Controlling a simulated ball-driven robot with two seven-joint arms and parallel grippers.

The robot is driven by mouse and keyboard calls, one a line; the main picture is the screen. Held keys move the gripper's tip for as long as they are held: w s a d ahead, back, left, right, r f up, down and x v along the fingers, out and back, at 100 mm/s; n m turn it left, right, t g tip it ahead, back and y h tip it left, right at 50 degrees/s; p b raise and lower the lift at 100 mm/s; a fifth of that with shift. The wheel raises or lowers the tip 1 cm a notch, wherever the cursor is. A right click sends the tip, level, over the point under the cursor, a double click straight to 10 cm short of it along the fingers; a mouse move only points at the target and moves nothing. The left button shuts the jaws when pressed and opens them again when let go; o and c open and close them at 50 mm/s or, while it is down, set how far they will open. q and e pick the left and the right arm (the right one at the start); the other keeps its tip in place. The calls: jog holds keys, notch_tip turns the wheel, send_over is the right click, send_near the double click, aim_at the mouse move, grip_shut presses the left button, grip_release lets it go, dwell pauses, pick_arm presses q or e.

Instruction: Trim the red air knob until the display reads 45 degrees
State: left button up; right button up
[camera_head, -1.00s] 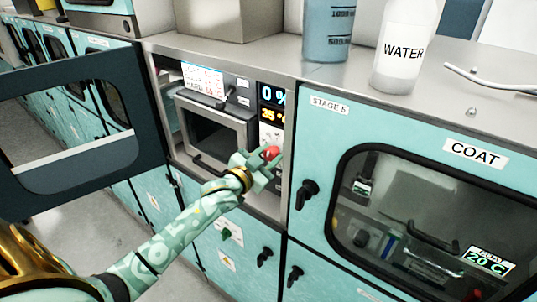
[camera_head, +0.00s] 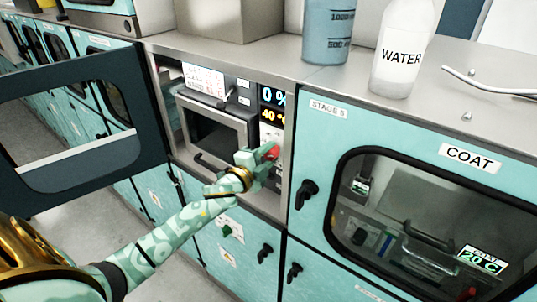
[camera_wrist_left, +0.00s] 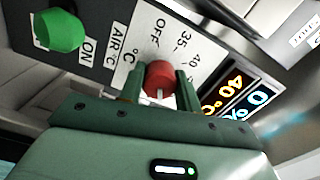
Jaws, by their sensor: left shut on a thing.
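The red air knob (camera_head: 271,151) is on the control panel right of the small oven opening. My left gripper (camera_head: 264,157) is shut on it. In the left wrist view the red knob (camera_wrist_left: 160,79) sits between the two green fingers (camera_wrist_left: 160,90), with a white pointer line on its face. My right gripper is not in view.
A green ON knob (camera_wrist_left: 60,30) is beside the red knob. A dark door (camera_head: 70,125) stands open at the left. The COAT cabinet (camera_head: 320,150) with black latches adjoins at the right. A blue beaker (camera_head: 328,32) and a WATER bottle (camera_head: 402,58) stand on the counter.

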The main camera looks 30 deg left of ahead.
pick_arm(q)
jog(key=shift+m, duration=1.6)
jog(key=o, duration=1)
jog(key=shift+m, duration=0.3)
jog(key=shift+c, duration=0.2)
jog(key=s+a+b, duration=0.1)
jog(key=s+b, duration=0.1)
jog(key=s, duration=1.4)
jog(key=shift+s+b, duration=0.15)
jog(key=shift+b, duration=0.15)
jog(key=shift+a, duration=0.1)
